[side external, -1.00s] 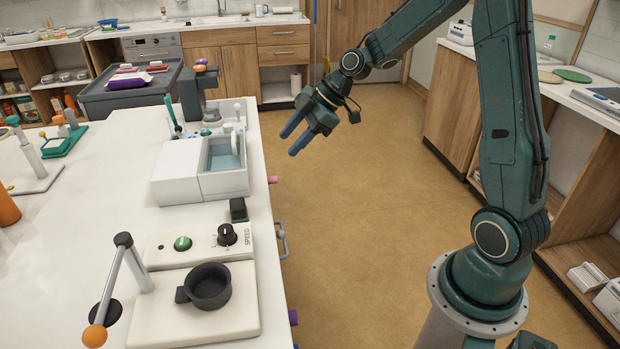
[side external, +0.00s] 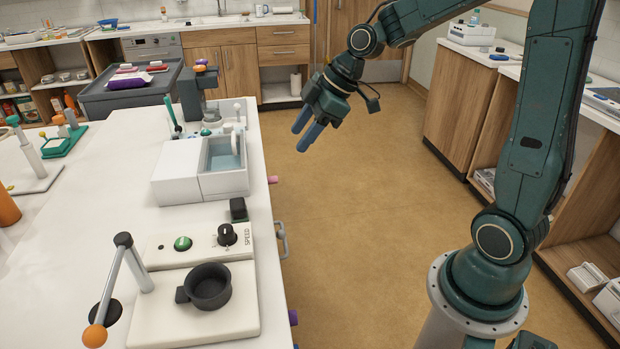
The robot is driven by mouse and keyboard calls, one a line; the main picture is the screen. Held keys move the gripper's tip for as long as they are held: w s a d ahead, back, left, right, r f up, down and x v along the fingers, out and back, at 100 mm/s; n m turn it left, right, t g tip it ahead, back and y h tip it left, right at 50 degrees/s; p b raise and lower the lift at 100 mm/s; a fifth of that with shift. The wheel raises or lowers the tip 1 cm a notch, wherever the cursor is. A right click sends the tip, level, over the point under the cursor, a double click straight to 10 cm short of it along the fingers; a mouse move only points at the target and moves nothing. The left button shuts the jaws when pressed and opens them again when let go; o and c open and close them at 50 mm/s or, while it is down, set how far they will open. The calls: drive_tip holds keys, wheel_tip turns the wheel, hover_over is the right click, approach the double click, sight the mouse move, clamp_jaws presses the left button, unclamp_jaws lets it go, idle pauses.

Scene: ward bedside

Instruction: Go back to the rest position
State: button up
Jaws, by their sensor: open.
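My gripper (side external: 305,137) hangs in the air over the floor, to the right of the white table (side external: 110,165). It is empty. Its two blue fingers are apart, though only by a small gap in this view, and they point down and left. It touches nothing.
A white basin unit (side external: 215,165) stands near the table's right edge, left of my gripper. A speed knob panel (side external: 200,242), a dark cup (side external: 208,286) and an orange-tipped lever (side external: 118,285) are nearer. The floor (side external: 360,200) around my gripper is clear. Wooden cabinets (side external: 468,110) stand at right.

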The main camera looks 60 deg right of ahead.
drive_tip(key=s+a+r+m+h, duration=0.1)
drive_tip(key=s+m, duration=0.3)
drive_tip(key=s, duration=0.6)
drive_tip(key=s+a+r+m+h, duration=0.2)
drive_tip(key=s+r+m, duration=0.2)
drive_tip(key=s, duration=0.7)
drive_tip(key=shift+m, duration=0.8)
drive_tip(key=o, duration=0.6)
drive_tip(key=shift+r, duration=0.1)
drive_tip(key=o, duration=0.6)
drive_tip(key=shift+w, duration=0.35)
drive_tip(key=w+d+f+m+g+y, duration=0.1)
drive_tip(key=w+d+f+m+y, duration=0.1)
drive_tip(key=w+f+m, duration=0.45)
drive_tip(key=w+d+f+m+g+y, duration=0.1)
drive_tip(key=w+d+f+m+y, duration=0.15)
drive_tip(key=w+f+m, duration=0.45)
drive_tip(key=w+d+f+m+t+y, duration=0.4)
drive_tip(key=d+f+m+t+y, duration=0.1)
drive_tip(key=d+f+m, duration=0.5)
drive_tip(key=shift+f+m+t, duration=0.5)
drive_tip(key=shift+f+m, duration=0.7)
drive_tip(key=shift+m, duration=0.55)
drive_tip(key=shift+w, duration=0.1)
drive_tip(key=x, duration=0.9)
drive_tip(key=shift+w+a+f, duration=0.2)
drive_tip(key=shift+w+a, duration=0.05)
